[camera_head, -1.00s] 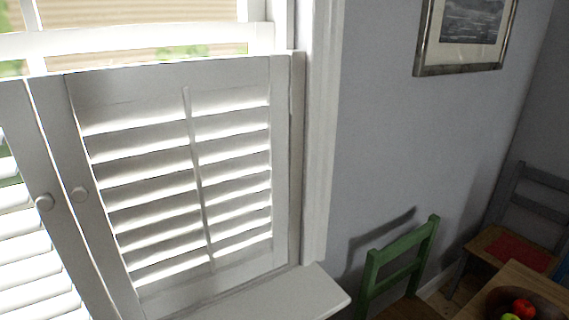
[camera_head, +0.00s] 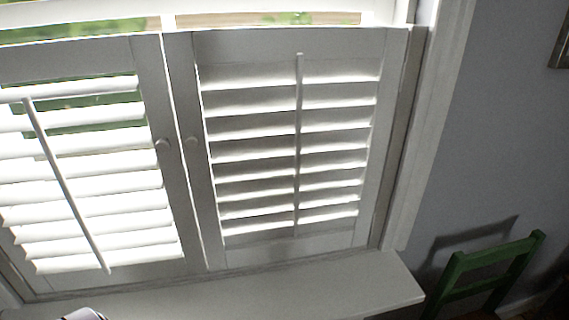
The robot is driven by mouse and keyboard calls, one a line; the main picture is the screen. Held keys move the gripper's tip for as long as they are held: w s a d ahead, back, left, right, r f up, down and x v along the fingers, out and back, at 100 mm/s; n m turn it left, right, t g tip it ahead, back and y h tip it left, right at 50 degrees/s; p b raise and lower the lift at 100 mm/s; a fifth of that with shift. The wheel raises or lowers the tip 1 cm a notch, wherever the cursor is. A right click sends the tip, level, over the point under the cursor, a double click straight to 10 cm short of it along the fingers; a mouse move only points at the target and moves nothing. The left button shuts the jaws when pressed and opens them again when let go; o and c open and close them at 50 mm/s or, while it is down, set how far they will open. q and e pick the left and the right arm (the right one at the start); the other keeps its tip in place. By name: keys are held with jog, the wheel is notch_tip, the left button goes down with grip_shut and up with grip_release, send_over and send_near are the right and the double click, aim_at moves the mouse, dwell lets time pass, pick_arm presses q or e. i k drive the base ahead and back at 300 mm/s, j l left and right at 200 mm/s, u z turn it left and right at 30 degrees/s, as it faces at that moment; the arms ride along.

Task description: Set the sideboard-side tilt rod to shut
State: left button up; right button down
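Two white shutter panels stand side by side in the window. The left panel (camera_head: 155,100) has a slanting tilt rod (camera_head: 65,185) in front of its slats, and greenery shows through gaps between its upper slats. The right panel (camera_head: 385,140) has a near-upright tilt rod (camera_head: 298,150); its slats are tilted, with bright and grey bands, and no outdoor view shows between them. No sideboard is in view, so I cannot tell which rod is on its side. Neither gripper can be made out.
A white sill (camera_head: 300,292) juts out below the panels. A green chair (camera_head: 485,270) stands at lower right by the grey wall (camera_head: 500,130).

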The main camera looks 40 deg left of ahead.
aim_at(30, 108)
jog(key=j+u, duration=0.1)
jog(key=u, duration=0.35)
jog(key=k+j+u, duration=0.1)
jog(key=u, duration=0.3)
jog(key=j+u, duration=0.1)
jog(key=u, duration=0.35)
jog(key=j+u, duration=0.1)
jog(key=u, duration=0.3)
jog(key=j+u, duration=0.15)
jog(key=u, duration=0.3)
